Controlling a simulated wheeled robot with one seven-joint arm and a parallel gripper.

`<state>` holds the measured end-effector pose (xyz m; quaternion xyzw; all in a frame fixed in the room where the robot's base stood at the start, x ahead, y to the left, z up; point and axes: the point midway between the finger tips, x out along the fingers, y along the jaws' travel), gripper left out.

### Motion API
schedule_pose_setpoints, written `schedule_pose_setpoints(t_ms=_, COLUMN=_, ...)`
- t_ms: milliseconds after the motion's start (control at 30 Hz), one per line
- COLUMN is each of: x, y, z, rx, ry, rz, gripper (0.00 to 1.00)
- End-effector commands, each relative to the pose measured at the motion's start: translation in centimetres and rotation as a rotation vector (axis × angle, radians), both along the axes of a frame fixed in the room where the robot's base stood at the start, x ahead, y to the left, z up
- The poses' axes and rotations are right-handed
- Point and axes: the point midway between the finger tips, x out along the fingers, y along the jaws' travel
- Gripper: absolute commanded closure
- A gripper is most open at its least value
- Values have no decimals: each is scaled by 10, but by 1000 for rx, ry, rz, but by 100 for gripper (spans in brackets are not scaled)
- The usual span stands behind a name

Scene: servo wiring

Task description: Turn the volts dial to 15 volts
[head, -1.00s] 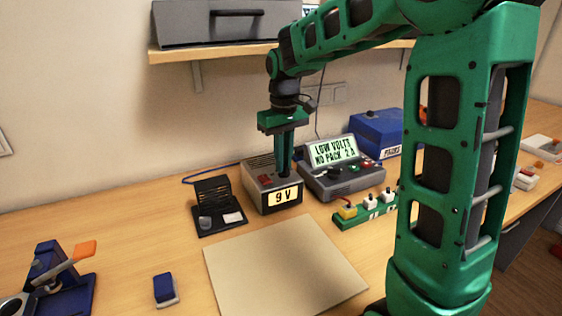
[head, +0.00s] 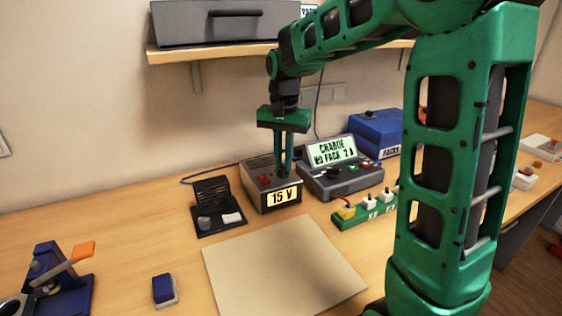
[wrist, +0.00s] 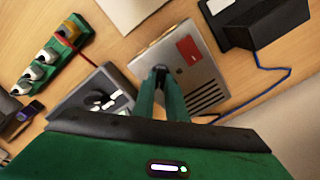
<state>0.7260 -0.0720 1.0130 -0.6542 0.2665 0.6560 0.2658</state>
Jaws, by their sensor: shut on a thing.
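The power supply (head: 258,196) is a grey box on the bench with a front display (head: 284,196) that reads 15 V. It also shows in the wrist view (wrist: 205,75), with a red switch and dark vent slots on its top. My gripper (head: 287,172) points straight down onto the top of the box. Its fingers are shut on the volts dial, which they mostly hide. In the wrist view my fingertips (wrist: 161,72) meet around the small dark dial (wrist: 160,68).
A grey charger (head: 340,182) with a screen reading CHARGE, NO PACK, 2 A stands close on the right. A black stand (head: 212,207) is on the left. A green strip (head: 368,211) holds several connectors. A pale mat (head: 285,265) lies clear in front.

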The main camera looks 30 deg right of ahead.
Motion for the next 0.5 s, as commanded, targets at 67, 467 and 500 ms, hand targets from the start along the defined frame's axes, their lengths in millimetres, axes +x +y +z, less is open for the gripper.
schedule_pose_setpoints(t_ms=67, x=3, y=0, z=3, rx=0, ry=-13, rz=-56, gripper=100)
schedule_pose_setpoints(t_ms=467, x=3, y=1, z=3, rx=1, ry=-14, rz=-253, gripper=100)
schedule_pose_setpoints(t_ms=500, x=3, y=1, z=3, rx=1, ry=-14, rz=-262, gripper=100)
